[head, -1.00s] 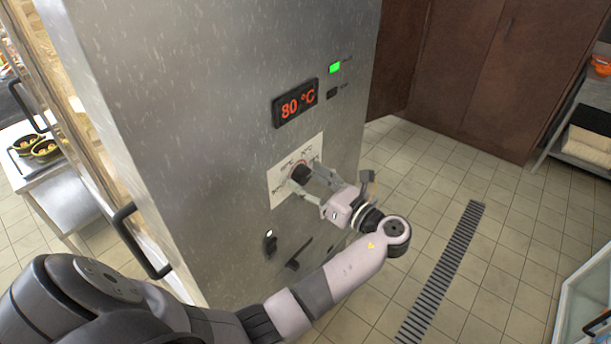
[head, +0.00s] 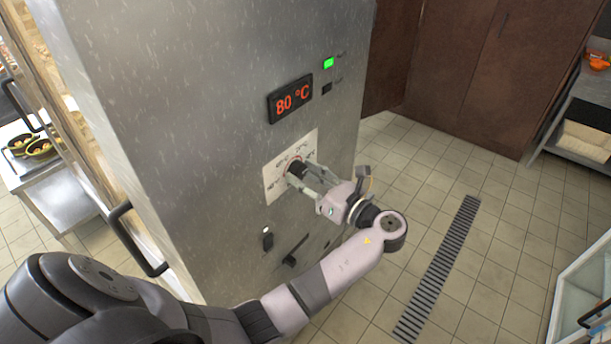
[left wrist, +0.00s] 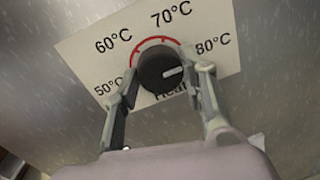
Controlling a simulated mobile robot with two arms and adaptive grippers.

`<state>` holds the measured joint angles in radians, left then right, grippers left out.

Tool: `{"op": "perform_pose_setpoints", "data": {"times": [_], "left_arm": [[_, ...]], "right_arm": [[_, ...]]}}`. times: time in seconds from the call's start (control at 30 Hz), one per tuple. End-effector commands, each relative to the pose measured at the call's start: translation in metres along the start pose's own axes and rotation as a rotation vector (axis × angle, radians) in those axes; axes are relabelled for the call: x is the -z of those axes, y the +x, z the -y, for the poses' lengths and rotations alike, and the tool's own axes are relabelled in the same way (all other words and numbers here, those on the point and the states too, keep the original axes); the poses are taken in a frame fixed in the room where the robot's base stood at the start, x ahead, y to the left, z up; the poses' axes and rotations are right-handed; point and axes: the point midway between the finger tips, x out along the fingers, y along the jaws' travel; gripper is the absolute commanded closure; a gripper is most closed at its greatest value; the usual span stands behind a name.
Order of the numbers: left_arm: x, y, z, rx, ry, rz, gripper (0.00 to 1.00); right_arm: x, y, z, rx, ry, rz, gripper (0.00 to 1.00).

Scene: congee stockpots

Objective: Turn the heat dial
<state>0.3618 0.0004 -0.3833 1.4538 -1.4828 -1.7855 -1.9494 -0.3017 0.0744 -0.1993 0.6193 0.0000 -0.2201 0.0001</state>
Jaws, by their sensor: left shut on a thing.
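The black heat dial (head: 295,168) sits on a white label plate (head: 272,184) on the metal cabinet's side. It also shows in the left wrist view (left wrist: 160,72), where its white mark points right, toward the printed 80°C. A red arc runs around its upper edge. My left gripper (head: 303,176) is shut on the dial, with one finger on each side of it. A display (head: 290,98) above the plate reads 80 °C in red. My right gripper is not in view.
A green light (head: 328,63) glows above a dark button. A dark switch (head: 268,241) and a lever (head: 296,250) sit below the plate. A door handle (head: 135,238) juts out at the left. Tiled floor with a drain grate (head: 440,265) lies to the right.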

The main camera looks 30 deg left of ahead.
Motion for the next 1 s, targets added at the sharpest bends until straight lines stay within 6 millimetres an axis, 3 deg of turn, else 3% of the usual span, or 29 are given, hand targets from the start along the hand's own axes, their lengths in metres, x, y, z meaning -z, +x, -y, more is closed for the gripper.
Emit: {"op": "perform_pose_setpoints", "data": {"times": [0.37, 1.0], "left_arm": [[0.001, -0.001, 0.001, 0.0, -0.138, 0.013, 0.89], [0.006, 0.0, 0.001, -0.009, -0.727, 0.067, 0.89]], "right_arm": [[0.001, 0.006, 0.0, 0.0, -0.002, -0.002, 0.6], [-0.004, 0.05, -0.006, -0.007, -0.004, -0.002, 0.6]]}}
